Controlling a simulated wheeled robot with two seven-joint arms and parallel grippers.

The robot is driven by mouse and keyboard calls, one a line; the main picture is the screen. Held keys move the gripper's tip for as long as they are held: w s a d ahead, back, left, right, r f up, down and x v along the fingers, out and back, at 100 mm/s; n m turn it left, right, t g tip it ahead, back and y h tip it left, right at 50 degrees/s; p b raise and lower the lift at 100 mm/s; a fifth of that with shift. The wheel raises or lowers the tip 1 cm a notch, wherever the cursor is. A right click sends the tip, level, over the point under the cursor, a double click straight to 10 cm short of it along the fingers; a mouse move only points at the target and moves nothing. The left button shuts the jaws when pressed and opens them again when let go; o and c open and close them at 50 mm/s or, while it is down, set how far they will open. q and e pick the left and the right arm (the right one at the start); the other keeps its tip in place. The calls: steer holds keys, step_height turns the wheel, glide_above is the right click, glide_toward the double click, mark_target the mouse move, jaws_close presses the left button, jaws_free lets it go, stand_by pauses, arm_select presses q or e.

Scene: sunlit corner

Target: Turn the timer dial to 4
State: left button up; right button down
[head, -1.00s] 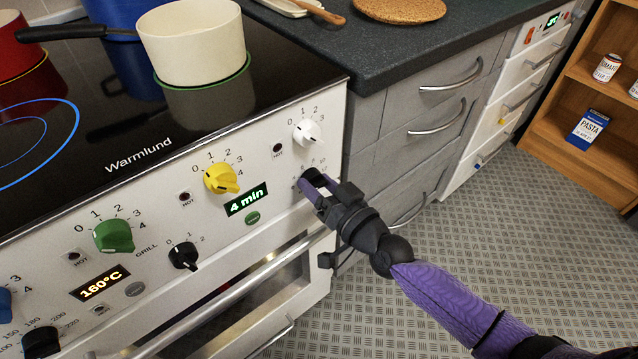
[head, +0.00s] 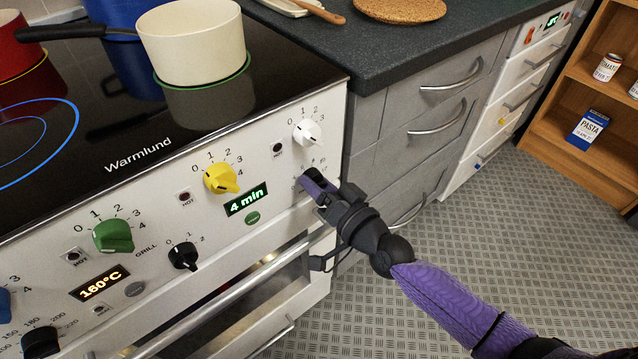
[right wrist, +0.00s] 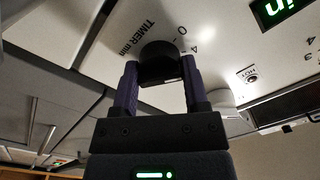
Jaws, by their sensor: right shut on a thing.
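The timer dial is a black knob at the right end of the white stove panel. In the right wrist view the timer dial (right wrist: 158,62) sits between my two purple fingers, beside the printed words "TIMER min" and the marks 0 and 4. My right gripper (head: 312,183) is shut on it and hides most of it in the head view. The green timer display (head: 246,199) reads "4 min". The dial's pointer is hidden, so I cannot read its setting from the knob. My left gripper is not in view.
A white knob (head: 306,132) is just above the timer dial, and a yellow knob (head: 221,178) is to the left. The oven handle (head: 240,290) runs below. A cream pot (head: 192,45) stands on the hob. The floor to the right is clear.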

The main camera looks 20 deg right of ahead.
steer(key=shift+c, duration=2.4)
jaws_free()
steer(key=o, duration=0.4)
arm_select(q)
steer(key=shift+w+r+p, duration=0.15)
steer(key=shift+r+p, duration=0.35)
steer(key=shift+p, duration=0.05)
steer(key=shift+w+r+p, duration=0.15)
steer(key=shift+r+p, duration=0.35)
arm_select(e)
steer(key=v, duration=1)
